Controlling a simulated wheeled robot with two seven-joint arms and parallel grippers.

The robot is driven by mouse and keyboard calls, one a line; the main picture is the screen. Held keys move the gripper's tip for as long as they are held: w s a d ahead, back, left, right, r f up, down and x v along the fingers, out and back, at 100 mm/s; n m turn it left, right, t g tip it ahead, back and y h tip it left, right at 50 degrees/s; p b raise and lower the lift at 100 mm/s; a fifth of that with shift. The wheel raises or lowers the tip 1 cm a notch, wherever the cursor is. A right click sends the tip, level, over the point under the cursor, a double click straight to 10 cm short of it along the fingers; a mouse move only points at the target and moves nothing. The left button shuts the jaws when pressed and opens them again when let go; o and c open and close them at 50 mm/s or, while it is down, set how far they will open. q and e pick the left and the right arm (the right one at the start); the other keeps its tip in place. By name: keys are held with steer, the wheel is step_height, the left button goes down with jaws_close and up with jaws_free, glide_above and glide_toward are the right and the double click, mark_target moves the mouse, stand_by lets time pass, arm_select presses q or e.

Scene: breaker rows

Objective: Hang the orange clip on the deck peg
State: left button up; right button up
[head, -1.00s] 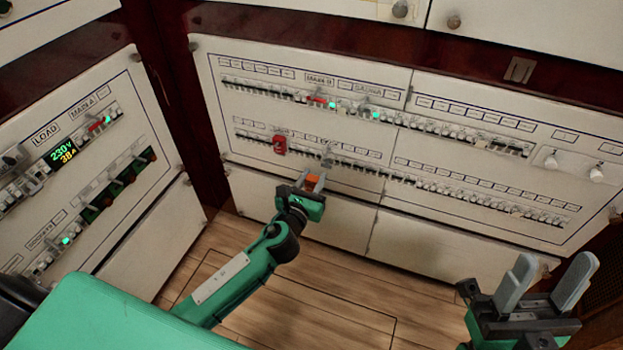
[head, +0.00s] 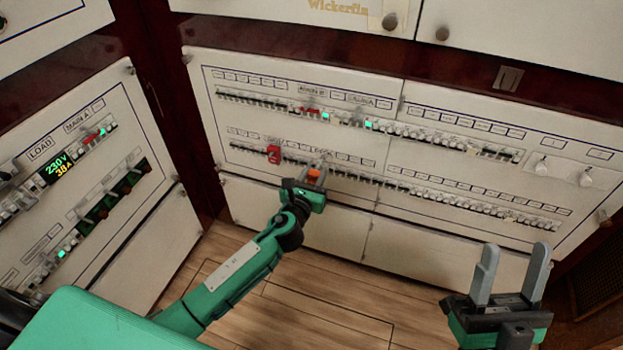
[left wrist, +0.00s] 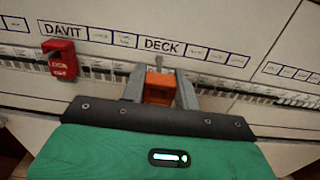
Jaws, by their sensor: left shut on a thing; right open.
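The orange clip (left wrist: 159,91) is held between the fingers of my left gripper (left wrist: 160,88), just below the DECK label. The clip (head: 314,173) also shows in the head view at the tip of my left gripper (head: 310,178), in front of the lower breaker row. A grey peg (left wrist: 158,62) shows just beyond the clip, under the DECK label. I cannot tell whether the clip touches the peg. My right gripper (head: 511,280) is open and empty, out over the floor at lower right.
A red tag (left wrist: 60,60) hangs under the DAVIT label, left of the clip; it also shows in the head view (head: 273,154). Breaker rows (head: 430,190) run along the panel. A second panel (head: 90,210) stands at the left. Floor space in front is clear.

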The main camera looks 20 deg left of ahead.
mark_target(316, 171)
arm_select(q)
steer(key=shift+w, duration=0.15)
stand_by(0.4)
steer(key=shift+r, duration=0.1)
steer(key=shift+p, duration=0.6)
stand_by(1.0)
steer(key=shift+w, duration=2.1)
steer(key=o, duration=1.1)
